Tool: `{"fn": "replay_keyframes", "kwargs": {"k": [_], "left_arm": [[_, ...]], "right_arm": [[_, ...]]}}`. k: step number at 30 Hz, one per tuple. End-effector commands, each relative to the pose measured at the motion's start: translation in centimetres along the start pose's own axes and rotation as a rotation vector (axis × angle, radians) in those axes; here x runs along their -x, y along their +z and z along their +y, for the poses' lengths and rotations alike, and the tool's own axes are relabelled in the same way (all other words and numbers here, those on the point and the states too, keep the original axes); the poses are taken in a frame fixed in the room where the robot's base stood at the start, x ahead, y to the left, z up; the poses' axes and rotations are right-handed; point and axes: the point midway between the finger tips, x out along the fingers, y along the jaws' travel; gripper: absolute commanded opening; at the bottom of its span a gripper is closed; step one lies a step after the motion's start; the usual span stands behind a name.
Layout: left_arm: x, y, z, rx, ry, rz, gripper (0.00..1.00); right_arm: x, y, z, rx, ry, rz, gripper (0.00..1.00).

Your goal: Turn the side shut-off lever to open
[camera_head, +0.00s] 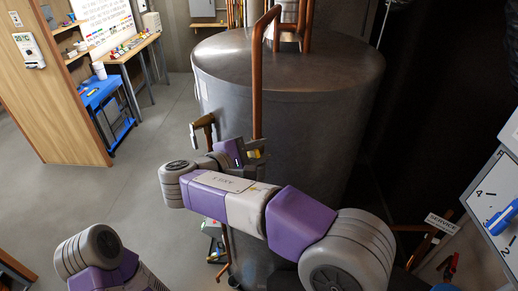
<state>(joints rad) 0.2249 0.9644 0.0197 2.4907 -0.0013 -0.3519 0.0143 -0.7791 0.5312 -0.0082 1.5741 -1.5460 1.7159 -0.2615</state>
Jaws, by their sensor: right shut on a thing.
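The large grey metal tank (300,115) stands upright in the middle. My right arm reaches across its front from the lower right. My right gripper (252,154) is at the tank's front left side, shut on a small yellow piece that seems to be the shut-off lever (253,155). Most of the lever is hidden by the fingers, so its angle cannot be told. My left arm shows at the bottom left, and its gripper is out of view.
A copper pipe (257,90) runs down the tank's front, and a short copper stub (203,122) sticks out at its left. A white panel with a blue handle (503,216) and a service sign (441,224) are at right.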

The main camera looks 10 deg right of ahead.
Motion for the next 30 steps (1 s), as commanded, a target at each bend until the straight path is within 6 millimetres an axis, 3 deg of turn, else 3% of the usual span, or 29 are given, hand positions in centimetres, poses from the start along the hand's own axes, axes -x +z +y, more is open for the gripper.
{"fn": "replay_keyframes", "kwargs": {"k": [4, 5, 9, 19, 30], "left_arm": [[0.0, 0.0, 0.0, 0.0, 0.0, 0.0, 0.43], [0.0, 0.0, 0.0, 0.0, 0.0, 0.0, 0.43], [0.0, 0.0, 0.0, 0.0, 0.0, 0.0, 0.43], [-0.1, 0.0, 0.0, 0.0, 0.0, 0.0, 0.43], [-0.6, 0.0, -0.2, 0.0, 0.0, 0.0, 0.43]], "right_arm": [[0.0, 0.0, 0.0, 0.0, 0.001, 0.001, 0.0], [0.0, 0.0, 0.0, 0.0, 0.001, 0.001, 0.28], [0.0, 0.0, 0.0, 0.0, 0.001, 0.001, 0.47], [0.5, -0.1, 0.0, -0.001, 0.002, 0.002, 0.47], [6.2, -0.1, 0.0, 0.0, 0.003, 0.003, 0.47]]}}
